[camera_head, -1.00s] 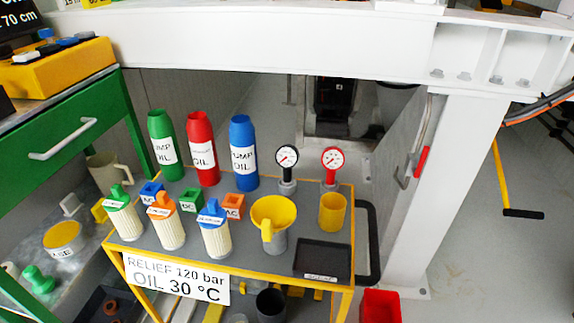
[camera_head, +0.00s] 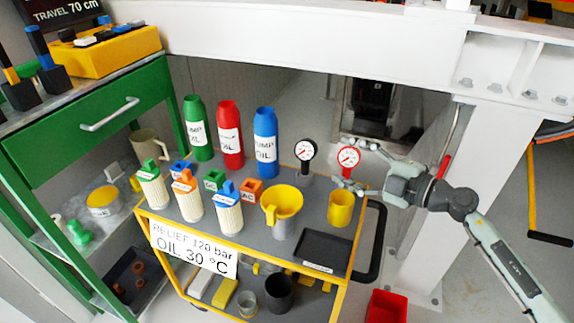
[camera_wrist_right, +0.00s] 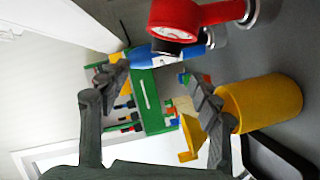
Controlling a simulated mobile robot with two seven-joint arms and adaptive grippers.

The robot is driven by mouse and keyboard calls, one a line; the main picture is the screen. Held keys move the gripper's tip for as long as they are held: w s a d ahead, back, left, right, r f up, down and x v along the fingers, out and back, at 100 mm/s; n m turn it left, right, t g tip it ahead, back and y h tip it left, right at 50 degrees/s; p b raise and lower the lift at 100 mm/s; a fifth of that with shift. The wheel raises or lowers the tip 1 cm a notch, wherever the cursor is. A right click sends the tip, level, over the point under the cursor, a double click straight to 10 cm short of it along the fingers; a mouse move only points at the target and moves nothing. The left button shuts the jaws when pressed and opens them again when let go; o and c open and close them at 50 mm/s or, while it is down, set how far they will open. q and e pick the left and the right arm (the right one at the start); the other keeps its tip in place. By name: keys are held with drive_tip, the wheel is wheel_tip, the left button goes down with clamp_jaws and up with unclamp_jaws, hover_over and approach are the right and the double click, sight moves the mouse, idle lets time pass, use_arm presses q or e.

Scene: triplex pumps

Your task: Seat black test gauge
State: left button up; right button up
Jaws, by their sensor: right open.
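The black test gauge (camera_head: 305,150), with a white dial, stands upright on a grey base on the cart top (camera_head: 300,262). The red gauge (camera_head: 348,157) stands just right of it. My right gripper (camera_head: 342,162) is open and empty, reaching in from the right, its fingers above and below the red gauge in the head picture. In the right wrist view the red gauge (camera_wrist_right: 183,18) is at the top edge, to the side of the spread fingers (camera_wrist_right: 160,85). I cannot make out the black gauge clearly there. My left gripper is out of view.
Green, red and blue oil bottles (camera_head: 232,135) stand left of the gauges. Several white filters (camera_head: 190,197), small coloured blocks, a yellow funnel (camera_head: 283,203), a yellow cup (camera_head: 340,208) and a black tray (camera_head: 323,250) crowd the front. A white post (camera_head: 440,190) stands at right.

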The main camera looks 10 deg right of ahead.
sight(307, 152)
drive_tip(key=shift+w+a+f, duration=0.2)
drive_tip(key=shift+f, duration=0.1)
drive_tip(key=x, duration=1.1)
drive_tip(key=shift+w+a+f, duration=0.1)
drive_tip(key=shift+a+f, duration=0.1)
drive_tip(key=shift+a, duration=0.1)
drive_tip(key=shift+c, duration=0.4)
clamp_jaws()
